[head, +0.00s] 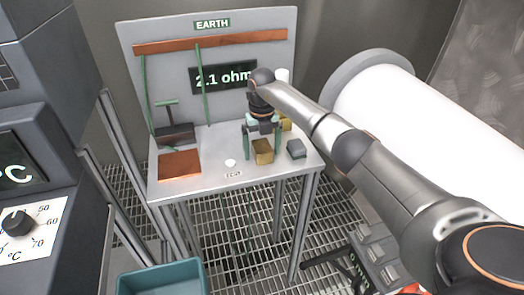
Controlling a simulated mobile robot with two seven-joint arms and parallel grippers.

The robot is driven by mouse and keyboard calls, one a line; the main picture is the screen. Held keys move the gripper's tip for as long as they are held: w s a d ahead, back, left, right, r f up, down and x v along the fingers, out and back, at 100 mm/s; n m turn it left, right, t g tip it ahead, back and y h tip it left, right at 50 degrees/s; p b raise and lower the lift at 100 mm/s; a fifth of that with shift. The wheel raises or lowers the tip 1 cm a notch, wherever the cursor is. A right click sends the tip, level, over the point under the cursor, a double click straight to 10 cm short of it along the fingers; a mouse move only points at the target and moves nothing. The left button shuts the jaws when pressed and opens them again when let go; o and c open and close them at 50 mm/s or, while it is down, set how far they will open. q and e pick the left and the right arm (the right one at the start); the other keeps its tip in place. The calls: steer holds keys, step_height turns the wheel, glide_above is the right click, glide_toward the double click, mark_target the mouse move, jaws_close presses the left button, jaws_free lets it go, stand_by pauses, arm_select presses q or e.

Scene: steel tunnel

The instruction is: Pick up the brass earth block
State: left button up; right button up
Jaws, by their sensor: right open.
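The brass earth block (263,153) sits on the grey earth bench (205,191), near its front edge. My right gripper (262,150) points down over it from above. Its two greenish fingers are apart, one at the left and one at the right of the block in the picture. I cannot tell whether they touch it. Another brass-coloured piece (286,124) shows partly behind the gripper. My left gripper is not in view.
A grey block (296,149) stands close to the right of the brass block. A copper plate (180,165), a dark clamp-like device (174,133) and a white button (230,163) are to the left. A large white cylinder (420,120) lies at the right. A teal bin (160,281) is below.

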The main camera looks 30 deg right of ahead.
steer(key=shift+c, duration=0.4)
jaws_close()
stand_by(0.4)
steer(key=shift+r, duration=0.1)
